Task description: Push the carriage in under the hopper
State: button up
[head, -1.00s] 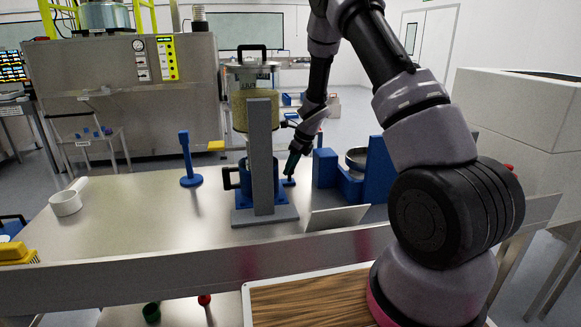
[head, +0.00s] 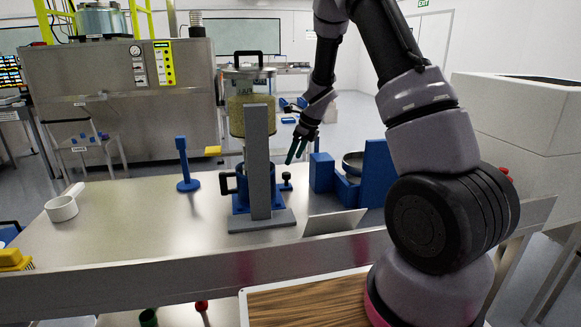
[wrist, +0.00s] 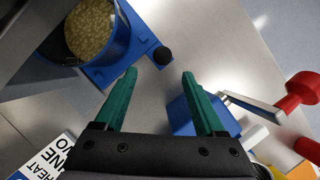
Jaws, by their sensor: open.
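The hopper (head: 241,108), a clear container of yellowish granules with a black handle on its lid, stands behind a grey post (head: 259,160). Below it the blue carriage (head: 240,206) carries a dark blue mug, partly hidden by the post. The carriage's black knob (head: 286,177) sticks out on the right side. In the wrist view the carriage (wrist: 138,38) and knob (wrist: 163,56) show beside a round, blue-rimmed vessel of granules. My gripper (wrist: 160,73) is open and empty, its green fingers apart. In the head view my gripper (head: 297,150) hangs above and just right of the knob, apparently clear of it.
A tilted pale card (head: 334,221) stands in front. A blue post (head: 186,165) and a white scoop (head: 62,208) are on the left. The steel table between them is clear.

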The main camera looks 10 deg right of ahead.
jog(key=shift+v, duration=1.5)
